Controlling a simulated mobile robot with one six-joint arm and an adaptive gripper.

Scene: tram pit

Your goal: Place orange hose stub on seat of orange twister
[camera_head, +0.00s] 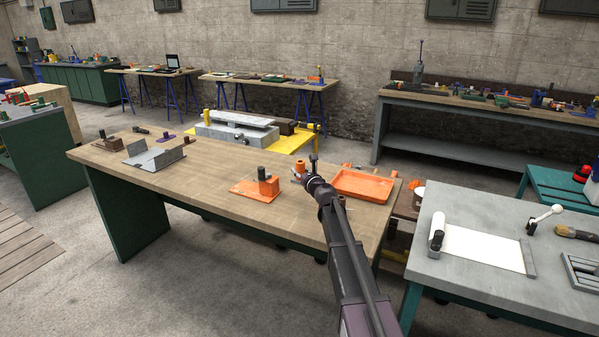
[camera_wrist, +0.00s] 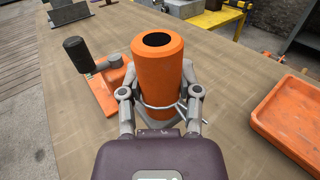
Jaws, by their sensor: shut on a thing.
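The orange hose stub (camera_wrist: 158,75) is an upright orange cylinder with a dark hole in its top. My gripper (camera_wrist: 160,104) is shut around it, with a finger on either side. Its lower end is hidden, so I cannot tell whether it touches the table. In the head view the stub (camera_head: 300,165) shows small beside my gripper (camera_head: 297,175). The orange twister (camera_head: 248,188) lies to the left on the wooden table, apart from the stub: a flat orange plate with an orange block and a black upright knob. It also shows in the wrist view (camera_wrist: 104,92); its seat is not clear.
An orange tray (camera_head: 362,186) lies right of my gripper on the wooden table (camera_head: 200,180). A grey folded metal bracket (camera_head: 155,158) and small parts lie at the left. Bare tabletop separates the stub from the twister. A grey bench (camera_head: 470,280) stands at the right.

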